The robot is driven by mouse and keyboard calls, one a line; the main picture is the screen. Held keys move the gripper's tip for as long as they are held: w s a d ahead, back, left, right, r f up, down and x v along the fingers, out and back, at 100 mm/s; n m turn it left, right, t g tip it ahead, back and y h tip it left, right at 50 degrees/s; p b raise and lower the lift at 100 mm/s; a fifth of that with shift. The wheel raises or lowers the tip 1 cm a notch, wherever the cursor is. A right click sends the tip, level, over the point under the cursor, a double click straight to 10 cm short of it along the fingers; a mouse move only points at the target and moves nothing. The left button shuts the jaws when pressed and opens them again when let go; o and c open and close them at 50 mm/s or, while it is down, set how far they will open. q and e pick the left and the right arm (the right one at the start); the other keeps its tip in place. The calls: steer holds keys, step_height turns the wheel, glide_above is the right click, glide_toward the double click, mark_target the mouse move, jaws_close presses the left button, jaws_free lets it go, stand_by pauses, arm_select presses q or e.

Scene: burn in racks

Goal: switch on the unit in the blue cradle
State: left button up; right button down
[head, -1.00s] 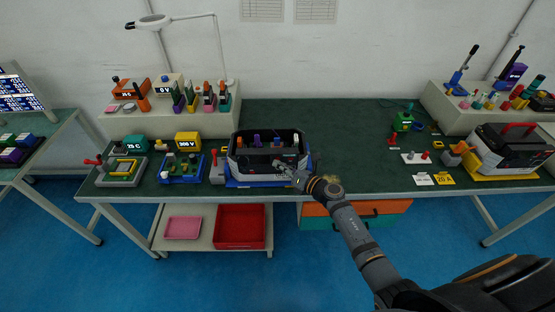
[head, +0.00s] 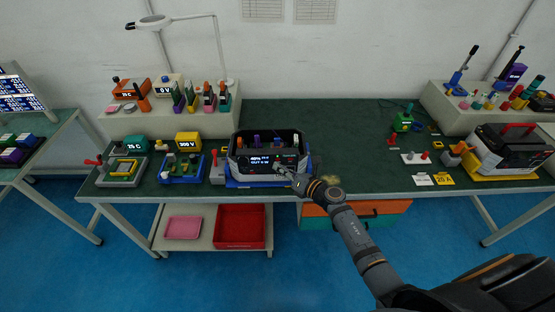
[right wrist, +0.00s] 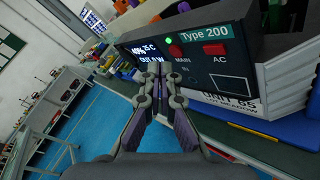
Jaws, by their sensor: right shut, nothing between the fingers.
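The unit (head: 262,170), a dark and light-grey box with an open-looking top, sits in the blue cradle (head: 232,183) at the bench's front edge. Its front display (head: 262,159) is lit with white text. In the right wrist view the unit's front panel (right wrist: 236,72) shows a "Type 200" label, a lit green lamp (right wrist: 168,42), a red MAIN switch (right wrist: 175,51) and a red AC switch (right wrist: 241,84). My right gripper (right wrist: 160,72) is shut and empty, its tips in front of the panel, below and left of MAIN; contact cannot be told. My left gripper is not in view.
Left on the bench stand a grey fixture (head: 122,170) and a second blue fixture (head: 181,168). Another unit (head: 505,150) sits in a yellow cradle at the right. A red bin (head: 240,226) stands on the shelf below.

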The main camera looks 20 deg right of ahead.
steer(key=shift+s+a+p, duration=0.25)
steer(key=shift+s, duration=0.7)
steer(key=shift+s+a+p, duration=0.2)
steer(key=shift+s+a, duration=0.1)
steer(key=shift+s, duration=0.6)
steer(key=shift+s+a+p, duration=0.25)
steer(key=shift+s, duration=0.7)
steer(key=s+a, duration=0.2)
steer(key=s, duration=0.5)
steer(key=shift+s, duration=0.35)
steer(key=shift+a, duration=0.1)
